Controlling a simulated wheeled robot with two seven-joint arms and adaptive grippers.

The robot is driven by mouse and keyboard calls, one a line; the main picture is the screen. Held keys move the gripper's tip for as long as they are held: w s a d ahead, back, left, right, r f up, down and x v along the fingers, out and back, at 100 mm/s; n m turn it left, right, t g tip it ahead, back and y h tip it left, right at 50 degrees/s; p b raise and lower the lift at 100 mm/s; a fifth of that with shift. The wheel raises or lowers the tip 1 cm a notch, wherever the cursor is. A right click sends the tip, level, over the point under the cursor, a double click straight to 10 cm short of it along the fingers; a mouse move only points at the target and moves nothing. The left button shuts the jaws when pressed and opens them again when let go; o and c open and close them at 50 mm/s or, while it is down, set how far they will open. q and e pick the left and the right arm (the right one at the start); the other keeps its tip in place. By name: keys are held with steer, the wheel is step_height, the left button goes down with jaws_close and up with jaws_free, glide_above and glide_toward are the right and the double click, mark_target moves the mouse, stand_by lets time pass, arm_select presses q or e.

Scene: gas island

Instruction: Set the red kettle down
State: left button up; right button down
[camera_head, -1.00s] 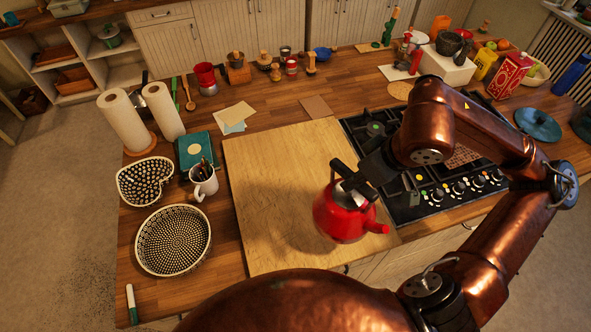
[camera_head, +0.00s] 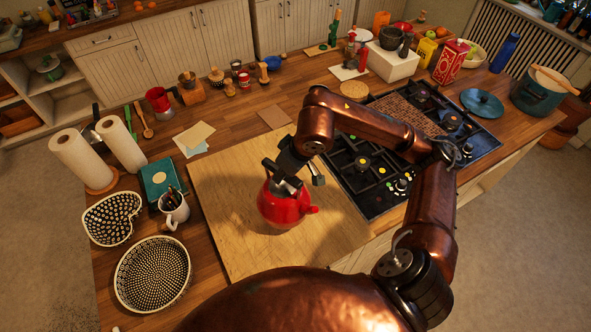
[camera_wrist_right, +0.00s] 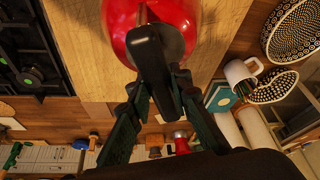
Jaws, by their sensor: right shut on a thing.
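The red kettle (camera_head: 284,208) is at the middle of the wooden board (camera_head: 226,240) in the head view, spout toward the right. My right gripper (camera_head: 284,173) is above it, shut on its dark handle. In the right wrist view, the fingers (camera_wrist_right: 160,100) close around the black handle (camera_wrist_right: 152,62), with the red body (camera_wrist_right: 180,18) beyond. The kettle looks upright. I cannot tell whether its base touches the board or hangs just above it. My left gripper is not in view.
The gas hob (camera_head: 376,172) lies right of the board. A mug (camera_head: 173,208), a teal box (camera_head: 158,181) and two patterned dishes (camera_head: 152,274) stand to the left. The board around the kettle is clear. A teal pot (camera_head: 537,92) stands at the far right.

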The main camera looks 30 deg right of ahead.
steer(key=shift+w+a+f, duration=0.25)
steer(key=shift+w+f, duration=0.45)
steer(key=shift+w, duration=0.05)
steer(key=shift+p+x, duration=0.4)
steer(key=shift+x, duration=0.45)
steer(key=shift+p+x, duration=0.5)
steer(key=shift+x, duration=0.4)
steer(key=shift+s+f, duration=0.1)
steer(key=shift+f, duration=0.55)
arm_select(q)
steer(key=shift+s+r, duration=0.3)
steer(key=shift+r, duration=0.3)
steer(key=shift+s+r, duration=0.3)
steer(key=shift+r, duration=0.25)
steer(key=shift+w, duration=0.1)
arm_select(e)
steer(key=shift+f, duration=0.15)
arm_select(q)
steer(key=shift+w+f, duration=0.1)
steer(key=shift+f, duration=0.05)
arm_select(e)
steer(key=c, duration=1.8)
jaws_free()
steer(key=shift+o, duration=0.2)
